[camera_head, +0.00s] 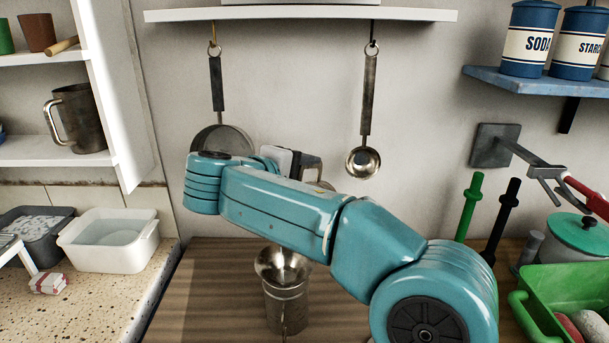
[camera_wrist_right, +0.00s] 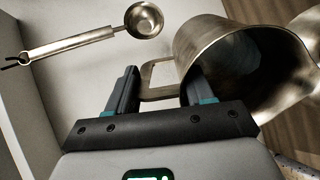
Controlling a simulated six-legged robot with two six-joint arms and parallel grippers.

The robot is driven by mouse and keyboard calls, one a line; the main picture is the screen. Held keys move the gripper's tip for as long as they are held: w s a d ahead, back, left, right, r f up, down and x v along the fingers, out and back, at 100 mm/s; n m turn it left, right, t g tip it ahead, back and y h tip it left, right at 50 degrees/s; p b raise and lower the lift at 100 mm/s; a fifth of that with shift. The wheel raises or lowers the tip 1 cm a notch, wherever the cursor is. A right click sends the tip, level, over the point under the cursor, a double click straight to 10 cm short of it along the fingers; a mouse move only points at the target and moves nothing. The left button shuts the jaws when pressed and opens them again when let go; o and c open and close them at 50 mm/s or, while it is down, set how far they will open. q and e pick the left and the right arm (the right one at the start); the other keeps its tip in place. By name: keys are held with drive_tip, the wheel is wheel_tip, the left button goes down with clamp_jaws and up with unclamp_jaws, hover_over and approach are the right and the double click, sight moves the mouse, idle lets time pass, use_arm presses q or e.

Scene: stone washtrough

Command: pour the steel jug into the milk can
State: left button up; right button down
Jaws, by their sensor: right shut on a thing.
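My right gripper (camera_head: 303,160) is above and slightly behind the milk can, partly hidden by my teal forearm. In the right wrist view its two fingers (camera_wrist_right: 161,92) are shut on the handle of the steel jug (camera_wrist_right: 203,40). The jug's open mouth faces the lower right, with a grey-blue patch inside that I cannot identify. In the head view the jug is almost wholly hidden behind my arm. The milk can (camera_head: 286,305), metal with a flared mouth, stands upright on the wooden top below the forearm. My left gripper is out of view.
A ladle (camera_head: 364,161) and a round pan (camera_head: 222,140) hang on the wall behind. Another metal jug (camera_head: 78,120) stands on the left shelf. A white basin (camera_head: 108,242) is at left; a green crate (camera_head: 567,285) is at right. Wood left of the can is clear.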

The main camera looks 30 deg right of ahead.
drive_tip(key=shift+s+a+f+h+b, duration=0.15)
drive_tip(key=shift+a+f+h+b, duration=0.15)
drive_tip(key=shift+b, duration=0.6)
drive_tip(key=shift+s+a+b, duration=0.1)
drive_tip(key=shift+a+b, duration=0.05)
drive_tip(key=shift+b, duration=0.15)
drive_tip(key=shift+r+h, duration=0.1)
drive_tip(key=shift+h, duration=0.2)
idle(0.4)
idle(0.4)
